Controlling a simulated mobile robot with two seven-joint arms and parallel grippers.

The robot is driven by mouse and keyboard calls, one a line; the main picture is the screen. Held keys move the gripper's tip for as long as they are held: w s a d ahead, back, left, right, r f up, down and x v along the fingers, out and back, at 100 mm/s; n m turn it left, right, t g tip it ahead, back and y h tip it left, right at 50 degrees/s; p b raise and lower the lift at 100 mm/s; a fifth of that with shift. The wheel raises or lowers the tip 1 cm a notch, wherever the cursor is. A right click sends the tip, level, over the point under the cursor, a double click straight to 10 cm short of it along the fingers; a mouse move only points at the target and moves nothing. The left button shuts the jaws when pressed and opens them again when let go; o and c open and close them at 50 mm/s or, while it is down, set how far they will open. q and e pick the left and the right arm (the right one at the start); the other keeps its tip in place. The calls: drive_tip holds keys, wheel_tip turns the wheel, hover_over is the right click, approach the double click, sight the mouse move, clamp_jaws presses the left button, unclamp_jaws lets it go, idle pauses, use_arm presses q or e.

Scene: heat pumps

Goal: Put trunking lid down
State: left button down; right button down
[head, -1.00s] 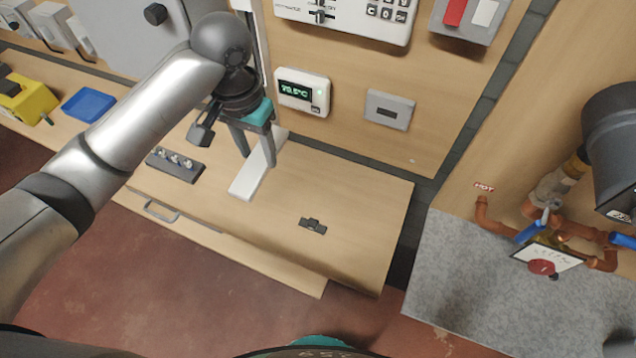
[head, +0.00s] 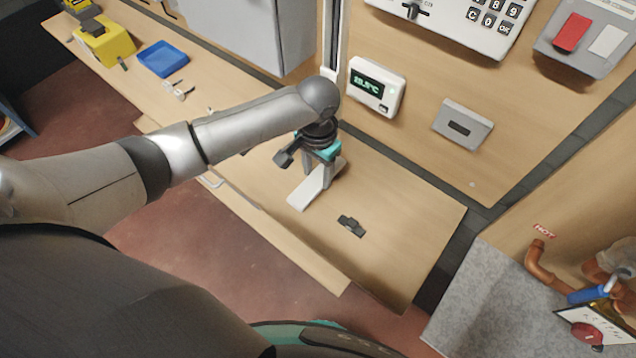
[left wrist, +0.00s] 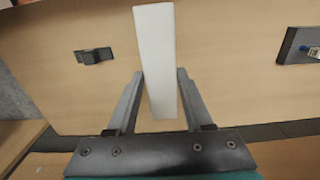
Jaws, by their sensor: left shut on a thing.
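In the left wrist view the lid (left wrist: 156,45) runs lengthwise between the two fingers. My left gripper (head: 317,176) points down from above and is shut on the lid; in the left wrist view its fingers (left wrist: 160,75) stand either side of the strip. The lid looks low over or on the worktop; I cannot tell whether it touches. The upper end of the lid is partly hidden by the gripper. My right gripper is not in view.
A small black clip-like part (head: 351,226) lies on the worktop (head: 400,215) right of the lid. A thermostat (head: 375,86) and grey socket plate (head: 463,127) are on the wall behind. A blue tray (head: 163,59) and yellow tool (head: 105,42) are far left. The worktop's right side is clear.

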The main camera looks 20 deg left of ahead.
sight(318, 178)
use_arm(q)
drive_tip(key=shift+f+b, duration=0.35)
drive_tip(key=shift+f, duration=2)
drive_tip(key=shift+f, duration=0.1)
drive_tip(key=shift+c, duration=1.5)
unclamp_jaws()
wheel_tip(318, 178, up, 12)
drive_tip(key=shift+r+p, duration=0.2)
drive_tip(key=shift+p, duration=0.55)
